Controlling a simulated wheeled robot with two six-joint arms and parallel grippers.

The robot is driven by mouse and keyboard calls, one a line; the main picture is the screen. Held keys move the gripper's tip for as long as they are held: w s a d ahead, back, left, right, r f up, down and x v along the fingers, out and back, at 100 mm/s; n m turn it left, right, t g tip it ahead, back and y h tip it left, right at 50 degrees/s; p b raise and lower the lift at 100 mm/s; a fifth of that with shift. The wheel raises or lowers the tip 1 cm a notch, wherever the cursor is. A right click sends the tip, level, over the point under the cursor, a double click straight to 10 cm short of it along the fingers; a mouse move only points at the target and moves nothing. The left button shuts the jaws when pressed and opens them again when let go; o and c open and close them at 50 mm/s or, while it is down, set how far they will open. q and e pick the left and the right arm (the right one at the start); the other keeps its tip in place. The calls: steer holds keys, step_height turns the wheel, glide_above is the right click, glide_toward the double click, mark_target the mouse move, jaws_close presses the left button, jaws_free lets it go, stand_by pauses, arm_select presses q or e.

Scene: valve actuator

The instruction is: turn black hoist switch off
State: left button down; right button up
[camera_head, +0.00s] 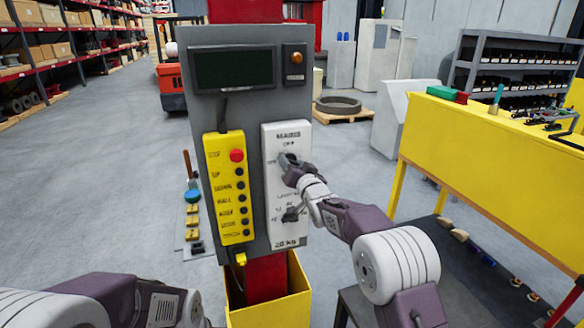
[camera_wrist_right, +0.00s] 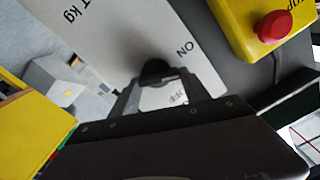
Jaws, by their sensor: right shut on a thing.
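The black hoist switch (camera_wrist_right: 155,70) is a dark rounded knob on the white plate (camera_wrist_right: 130,40), near the printed words ON and OFF. My right gripper (camera_wrist_right: 155,92) is shut on it, with one finger on each side. In the head view, the right gripper (camera_head: 289,160) is at the upper part of the white plate (camera_head: 284,130) and mostly hides the switch. The exact angle of the knob is hard to tell. My left arm shows at the lower left of the head view, but its fingers do not.
The plate is on a grey panel (camera_head: 262,112) with a dark screen (camera_head: 233,69). A yellow control box (camera_head: 220,190) with a red button (camera_head: 237,155) is left of the plate. Another dark handle (camera_head: 292,214) is lower on the plate. A yellow table (camera_head: 480,150) stands right.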

steer(key=m, duration=0.2)
steer(key=shift+d+m, duration=0.1)
steer(key=shift+m, duration=0.3)
steer(key=m, duration=0.2)
steer(key=shift+d+m, duration=0.1)
steer(key=shift+m, duration=0.3)
steer(key=m, duration=0.6)
steer(key=shift+w+d+f+m, duration=0.1)
steer(key=shift+d+m, duration=0.05)
steer(key=shift+m, duration=0.15)
steer(key=o, duration=1.4)
steer(key=b+v, duration=0.3)
steer(key=v, duration=0.6)
steer(key=shift+b, duration=0.35)
